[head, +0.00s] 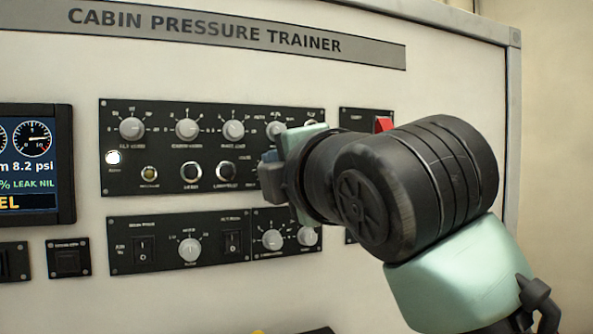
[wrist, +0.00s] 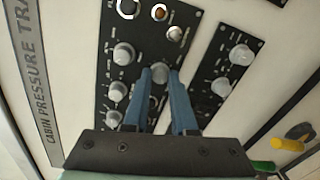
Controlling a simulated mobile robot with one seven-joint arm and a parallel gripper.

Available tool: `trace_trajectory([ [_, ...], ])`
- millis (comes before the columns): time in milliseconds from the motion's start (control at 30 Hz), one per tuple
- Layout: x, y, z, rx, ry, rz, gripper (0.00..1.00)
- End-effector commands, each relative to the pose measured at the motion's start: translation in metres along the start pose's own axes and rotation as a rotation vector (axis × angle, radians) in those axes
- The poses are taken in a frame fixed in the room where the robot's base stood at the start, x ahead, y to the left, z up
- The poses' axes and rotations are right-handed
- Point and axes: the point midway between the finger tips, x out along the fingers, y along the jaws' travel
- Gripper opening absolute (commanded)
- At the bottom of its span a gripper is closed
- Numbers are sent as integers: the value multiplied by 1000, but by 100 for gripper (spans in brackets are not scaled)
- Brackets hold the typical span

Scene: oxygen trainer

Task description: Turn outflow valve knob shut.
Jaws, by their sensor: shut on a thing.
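A round grey knob (wrist: 159,73) sits on the black upper panel between my fingertips in the wrist view. It matches the place of the outflow valve knob, but its label is unreadable. My gripper (wrist: 160,76) is shut on it, with one blue finger on each side. In the head view my gripper (head: 272,172) reaches the right part of the upper panel, and my wrist hides the held knob there. The knob's pointer mark cannot be made out.
Neighbouring grey knobs (head: 233,129) stand in a row along the upper panel (head: 165,188). The lower right panel (wrist: 205,112) has two knobs close to my fingers. A screen (head: 38,165) is at the left.

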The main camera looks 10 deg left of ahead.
Motion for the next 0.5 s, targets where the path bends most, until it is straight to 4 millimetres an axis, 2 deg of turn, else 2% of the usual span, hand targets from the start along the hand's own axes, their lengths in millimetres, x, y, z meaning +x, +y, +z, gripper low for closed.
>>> trace_trajectory([
  [133, 0, -1, -1, 0, 2, -3, 0],
  [167, 0, -1, -1, 0, 2, -3, 30],
  [300, 0, -1, -1, 1, 2, -2, 55],
  [500, 0, -1, 0, 2, 1, -1, 55],
])
